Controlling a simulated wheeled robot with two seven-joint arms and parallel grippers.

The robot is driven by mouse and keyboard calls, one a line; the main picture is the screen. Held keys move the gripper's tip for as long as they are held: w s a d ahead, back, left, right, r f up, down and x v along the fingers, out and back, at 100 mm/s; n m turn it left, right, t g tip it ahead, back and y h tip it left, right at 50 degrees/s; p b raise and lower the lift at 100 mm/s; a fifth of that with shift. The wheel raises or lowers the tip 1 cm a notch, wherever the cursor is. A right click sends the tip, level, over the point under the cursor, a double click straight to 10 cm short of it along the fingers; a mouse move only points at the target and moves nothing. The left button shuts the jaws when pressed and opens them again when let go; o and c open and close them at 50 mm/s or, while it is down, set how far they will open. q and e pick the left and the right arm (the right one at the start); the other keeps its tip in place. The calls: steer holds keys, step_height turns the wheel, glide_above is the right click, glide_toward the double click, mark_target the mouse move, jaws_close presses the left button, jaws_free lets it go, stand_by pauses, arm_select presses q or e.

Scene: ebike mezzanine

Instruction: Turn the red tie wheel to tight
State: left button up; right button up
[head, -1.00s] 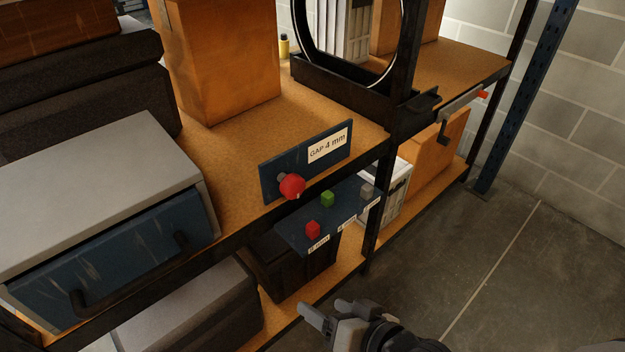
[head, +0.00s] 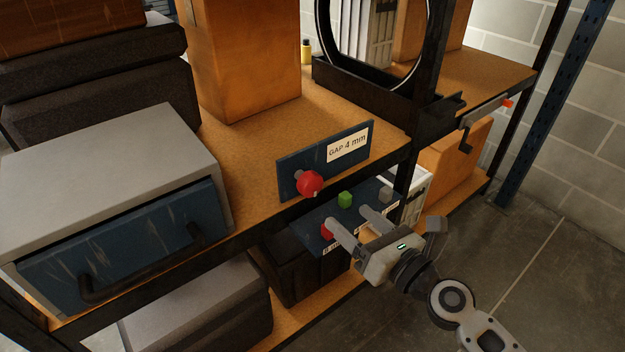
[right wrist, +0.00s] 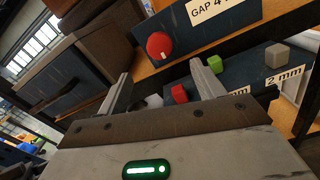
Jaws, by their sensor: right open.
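The red tie wheel (head: 310,184) is a round red knob on a short grey stem, on the blue panel with the label "GAP 4 mm" (head: 347,146). A small pale mark shows on its lower rim. It also shows in the right wrist view (right wrist: 160,46), ahead of the fingers and apart from them. My right gripper (head: 348,222) is open and empty, below and right of the wheel, in front of the lower blue ledge. In the right wrist view its two fingers (right wrist: 162,86) stand wide apart. My left gripper is not in view.
A blue ledge below the panel carries a red block (head: 327,231), a green block (head: 345,200) and a grey block (head: 385,195); my right fingers partly cover the ledge. A blue drawer (head: 125,250) stands left. A black rack upright (head: 408,175) stands right. The floor at right is clear.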

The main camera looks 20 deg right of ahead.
mark_target(315, 188)
steer(key=p+x, duration=0.1)
steer(key=x, duration=1.1)
steer(key=shift+w+a, duration=0.1)
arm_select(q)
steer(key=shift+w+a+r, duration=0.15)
arm_select(e)
steer(key=c, duration=1)
